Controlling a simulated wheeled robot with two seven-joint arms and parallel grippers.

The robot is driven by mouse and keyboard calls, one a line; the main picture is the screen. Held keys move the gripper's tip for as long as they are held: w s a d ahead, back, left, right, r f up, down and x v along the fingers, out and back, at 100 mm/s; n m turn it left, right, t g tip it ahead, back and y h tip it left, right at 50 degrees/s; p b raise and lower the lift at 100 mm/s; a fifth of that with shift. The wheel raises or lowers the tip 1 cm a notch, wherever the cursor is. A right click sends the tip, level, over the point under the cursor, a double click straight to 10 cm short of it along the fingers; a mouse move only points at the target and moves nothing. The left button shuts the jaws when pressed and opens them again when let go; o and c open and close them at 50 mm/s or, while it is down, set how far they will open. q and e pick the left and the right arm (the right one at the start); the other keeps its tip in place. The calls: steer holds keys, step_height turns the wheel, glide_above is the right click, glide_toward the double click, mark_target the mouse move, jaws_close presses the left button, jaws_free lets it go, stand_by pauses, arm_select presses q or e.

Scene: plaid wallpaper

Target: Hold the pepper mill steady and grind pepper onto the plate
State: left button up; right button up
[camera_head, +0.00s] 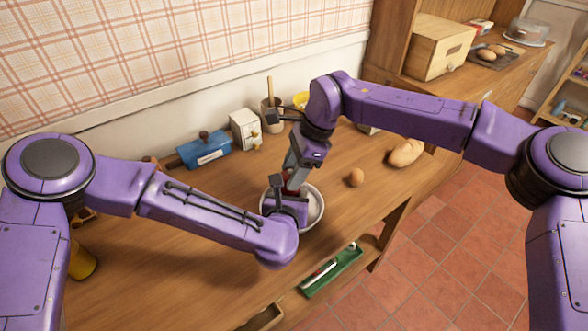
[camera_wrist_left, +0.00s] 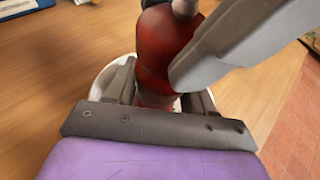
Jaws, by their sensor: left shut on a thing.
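The red pepper mill (camera_wrist_left: 160,50) stands upright between the fingers of my left gripper (camera_wrist_left: 158,92), which is shut on it. Its grey metal top shows at the upper edge of the left wrist view. In the head view the mill is almost wholly hidden by my grippers. The white plate (camera_head: 317,207) is on the wooden table under the mill and the left gripper (camera_head: 288,195); its rim also shows in the left wrist view (camera_wrist_left: 99,87). My right gripper (camera_head: 294,172) comes down from above at the mill's upper part. Whether it grips the mill is hidden.
On the table (camera_head: 180,250) are a blue box (camera_head: 204,150), a white box (camera_head: 245,130), a utensil pot (camera_head: 271,116), an egg (camera_head: 356,177) and bread (camera_head: 406,152). A green tray (camera_head: 333,270) sits on the lower shelf.

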steer(key=shift+m, duration=0.3)
steer(key=m+t, duration=0.2)
steer(key=m, duration=0.2)
steer(key=shift+s+m, duration=0.1)
steer(key=shift+m, duration=0.2)
steer(key=m+t, duration=0.1)
steer(key=m, duration=0.1)
steer(key=m+t+h, duration=0.1)
steer(key=m, duration=0.2)
steer(key=shift+m, duration=0.4)
steer(key=o, duration=0.8)
steer(key=shift+c, duration=0.2)
steer(key=shift+s, duration=0.1)
steer(key=shift+r, duration=0.1)
steer(key=v, duration=1.2)
